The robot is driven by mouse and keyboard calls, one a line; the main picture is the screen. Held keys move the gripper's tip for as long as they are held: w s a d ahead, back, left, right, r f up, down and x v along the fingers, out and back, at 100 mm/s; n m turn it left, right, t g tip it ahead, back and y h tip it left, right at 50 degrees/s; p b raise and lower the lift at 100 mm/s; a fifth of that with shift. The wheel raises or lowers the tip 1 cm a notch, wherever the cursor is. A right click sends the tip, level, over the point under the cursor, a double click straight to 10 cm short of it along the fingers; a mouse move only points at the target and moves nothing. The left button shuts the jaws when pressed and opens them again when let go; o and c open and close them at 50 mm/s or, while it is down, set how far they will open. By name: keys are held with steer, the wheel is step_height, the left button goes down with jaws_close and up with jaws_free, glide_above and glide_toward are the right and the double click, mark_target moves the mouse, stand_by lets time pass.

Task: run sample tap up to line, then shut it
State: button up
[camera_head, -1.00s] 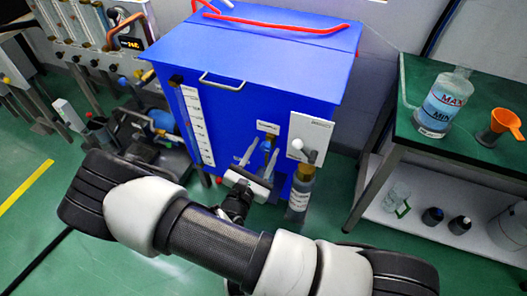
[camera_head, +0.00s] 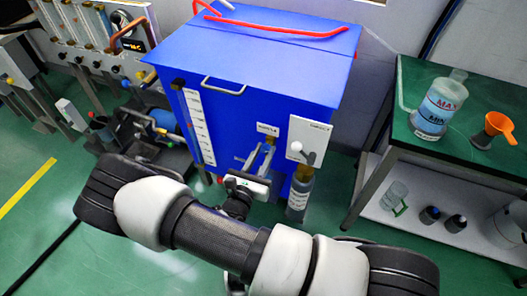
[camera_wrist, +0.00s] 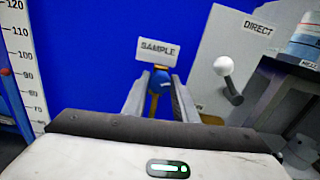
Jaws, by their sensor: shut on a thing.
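The sample tap (camera_wrist: 161,76) has a blue handle over a brass-coloured body and sits below the SAMPLE label (camera_wrist: 157,51) on the blue tank (camera_head: 250,60). My gripper (camera_head: 260,158) reaches the tank front, its two grey fingers on either side of the tap; it is shut on the tap handle. The fingers also show in the wrist view (camera_wrist: 160,90). The tap's outlet and whatever is below it are hidden by my gripper. A clear bottle with a white label (camera_head: 299,196) stands right of the gripper, below the DIRECT panel (camera_head: 308,138). No fill line is readable.
A DIRECT lever with a white ball knob (camera_wrist: 223,66) is close to the right of my fingers. A numbered scale (camera_wrist: 22,65) runs down the tank's left. A green bench (camera_head: 460,140) at right holds a MAX/MIN jug (camera_head: 438,108) and an orange funnel (camera_head: 494,130).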

steer(key=o, duration=1.1)
steer(key=shift+s, duration=0.1)
steer(key=p+v, duration=0.2)
steer(key=v, duration=1.5)
steer(key=shift+s, duration=0.15)
